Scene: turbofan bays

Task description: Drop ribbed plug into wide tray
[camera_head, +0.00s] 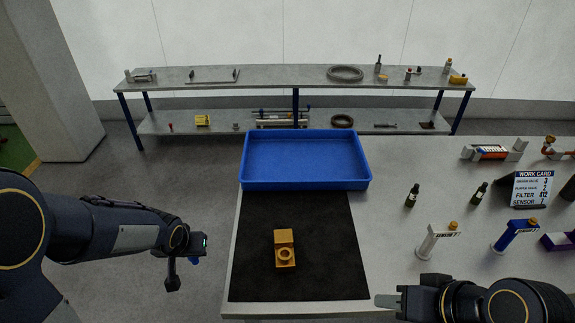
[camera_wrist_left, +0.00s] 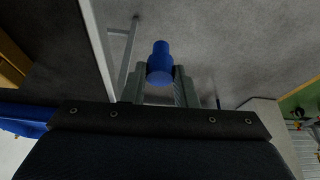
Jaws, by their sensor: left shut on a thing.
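The wide tray (camera_head: 305,184) is a blue, open, shallow tray at the far left end of the table, and it looks empty. A blue stepped plug (camera_wrist_left: 160,62), taken as the ribbed plug, sits between the fingers of my left gripper (camera_wrist_left: 160,84), which is shut on it. In the head view a small blue bit of the plug (camera_head: 196,261) shows below the left wrist, left of the table edge and nearer than the tray. Ribs on it are too small to make out. My right gripper (camera_head: 388,300) is low at the table's front edge; its jaw gap cannot be made out.
A black mat (camera_head: 300,220) lies in front of the tray with a yellow-orange block fitting (camera_head: 285,250) on it. Two dark bottles, sensor stands (camera_head: 437,240) and a work card (camera_head: 531,188) stand to the right. A two-level shelf (camera_head: 290,76) is behind. The mid-table is clear.

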